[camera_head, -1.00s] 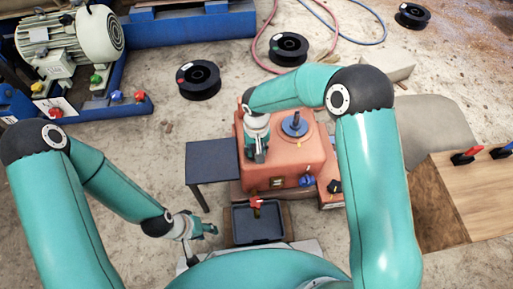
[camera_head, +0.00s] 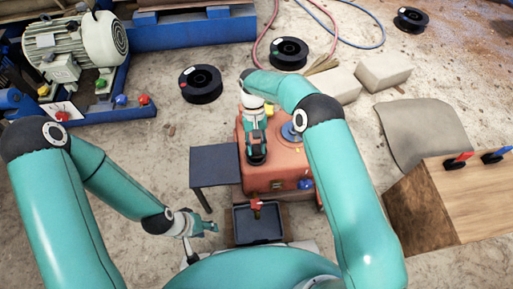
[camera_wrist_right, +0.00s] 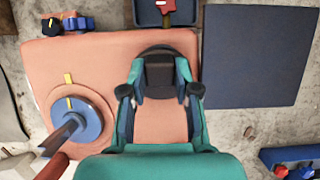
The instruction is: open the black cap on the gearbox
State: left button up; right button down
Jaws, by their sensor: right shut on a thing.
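The gearbox (camera_head: 270,180) is an orange box in the middle of the head view. It fills much of the right wrist view (camera_wrist_right: 155,127). The black cap (camera_wrist_right: 160,52) is a dark round piece with a raised block, near the gearbox's edge. My right gripper (camera_head: 256,157) points down at the gearbox. In the right wrist view its two fingers (camera_wrist_right: 159,78) are closed on both sides of the cap's block. The cap's underside is hidden. My left gripper (camera_head: 209,228) is empty, left of the black tray; its finger gap is too small to judge.
A blue round fitting with a lever (camera_wrist_right: 85,120) stands on the gearbox beside the cap. A dark flat plate (camera_head: 215,165) adjoins the gearbox's left side. A black tray (camera_head: 240,238) with a red-handled tap (camera_head: 256,203) is in front. A wooden box (camera_head: 440,205) stands right.

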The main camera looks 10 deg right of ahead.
jog(key=shift+w+f+g+b, duration=0.15)
jog(key=shift+w+g+b, duration=0.2)
jog(key=shift+b, duration=0.15)
jog(key=shift+r, duration=0.25)
jog(key=shift+w, duration=0.1)
jog(key=c, duration=0.8)
grip_release()
jog(key=shift+c, duration=0.2)
jog(key=shift+r, duration=0.1)
notch_tip(320, 180, up, 10)
